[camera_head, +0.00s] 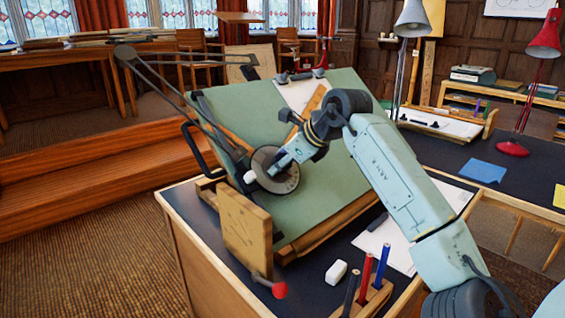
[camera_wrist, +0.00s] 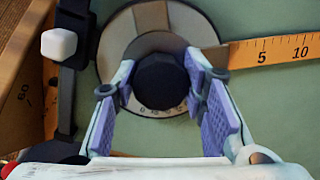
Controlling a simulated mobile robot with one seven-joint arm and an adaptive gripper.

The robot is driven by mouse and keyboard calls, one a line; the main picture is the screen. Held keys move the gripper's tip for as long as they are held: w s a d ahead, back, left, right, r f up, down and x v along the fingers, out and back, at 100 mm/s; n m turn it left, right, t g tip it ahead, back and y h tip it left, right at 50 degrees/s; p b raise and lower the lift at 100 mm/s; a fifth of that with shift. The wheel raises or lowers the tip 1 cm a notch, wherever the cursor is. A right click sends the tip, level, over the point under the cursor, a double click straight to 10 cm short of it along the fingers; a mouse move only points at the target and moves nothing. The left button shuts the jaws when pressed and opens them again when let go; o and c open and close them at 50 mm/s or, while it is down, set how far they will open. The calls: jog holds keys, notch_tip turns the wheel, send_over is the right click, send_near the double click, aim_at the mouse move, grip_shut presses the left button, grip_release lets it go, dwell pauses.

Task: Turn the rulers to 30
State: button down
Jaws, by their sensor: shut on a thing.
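The drafting machine's round protractor head (camera_head: 276,170) lies on the tilted green board (camera_head: 300,210), near its left side. In the wrist view the head's dial (camera_wrist: 120,40) surrounds a dark knob (camera_wrist: 160,82). My gripper (camera_head: 268,172) is shut on this knob, with a purple-padded finger on each side (camera_wrist: 162,95). A ruler (camera_wrist: 275,50) with marks 5 and 10 runs right from the head, tilted slightly upward. A second ruler (camera_head: 233,145) shows up-left of the head. A few small dial numbers show below the knob, too small to read surely.
A white knob (camera_wrist: 58,44) on a dark bracket is left of the head. A wooden panel (camera_head: 246,235) with a red-ended lever (camera_head: 279,290) stands at the board's front left. A white eraser (camera_head: 336,271) and a pencil holder (camera_head: 372,298) stand on the desk in front.

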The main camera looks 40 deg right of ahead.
jog(key=c, duration=1)
grip_release()
jog(key=shift+r, duration=0.1)
jog(key=v, duration=1.2)
